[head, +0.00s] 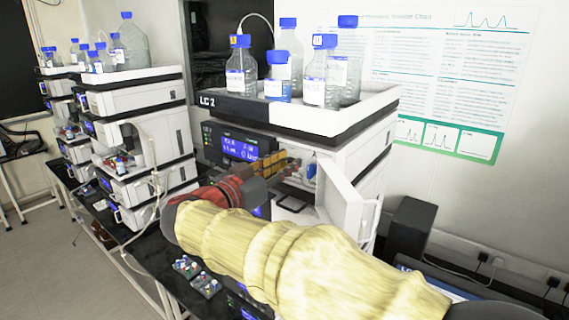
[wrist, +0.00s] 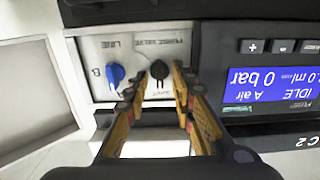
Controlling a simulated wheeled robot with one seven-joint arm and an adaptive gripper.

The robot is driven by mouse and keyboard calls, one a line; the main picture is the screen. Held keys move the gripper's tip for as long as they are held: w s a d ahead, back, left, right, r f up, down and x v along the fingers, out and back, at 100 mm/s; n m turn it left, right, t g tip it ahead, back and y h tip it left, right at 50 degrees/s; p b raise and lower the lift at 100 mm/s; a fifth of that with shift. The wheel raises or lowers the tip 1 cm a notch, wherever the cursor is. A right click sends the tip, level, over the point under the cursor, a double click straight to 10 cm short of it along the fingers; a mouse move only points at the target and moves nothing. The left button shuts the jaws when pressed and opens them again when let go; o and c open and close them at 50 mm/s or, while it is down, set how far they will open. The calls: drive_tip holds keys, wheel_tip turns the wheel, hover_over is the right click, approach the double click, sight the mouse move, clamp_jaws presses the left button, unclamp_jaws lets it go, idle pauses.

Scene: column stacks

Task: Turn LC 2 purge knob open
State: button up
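The LC 2 stack (head: 347,118) stands in the middle of the head view, its label on the top tray's front edge. In the wrist view, upside down, the black purge knob (wrist: 159,70) sits on a pale panel marked "PURGE VALVE". My gripper (wrist: 162,74) is open, with its yellow fingers on either side of the knob. A small gap shows on the right; contact on the left is unclear. In the head view my gripper (head: 268,163) reaches the module front and hides the purge knob.
A blue knob (wrist: 115,76) marked "LINE B" sits close left of my fingers. A display (wrist: 272,77) reads "IDLE" and "0 bar". An open white door (head: 341,198) stands right of my gripper. Solvent bottles (head: 316,82) crowd the top tray. Another stack (head: 135,100) stands left.

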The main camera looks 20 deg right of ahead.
drive_tip(key=shift+c, duration=0.4)
clamp_jaws()
drive_tip(key=shift+n+b, duration=0.3)
drive_tip(key=shift+b, duration=0.1)
drive_tip(key=n+b, duration=0.1)
drive_tip(key=n, duration=0.4)
drive_tip(key=n+b, duration=0.2)
drive_tip(key=n, duration=0.3)
drive_tip(key=n+b, duration=0.1)
drive_tip(key=n, duration=0.4)
drive_tip(key=shift+w+a+f+b, duration=0.25)
drive_tip(key=shift+w+f+b, duration=0.05)
drive_tip(key=shift+b, duration=0.1)
drive_tip(key=shift+n, duration=0.4)
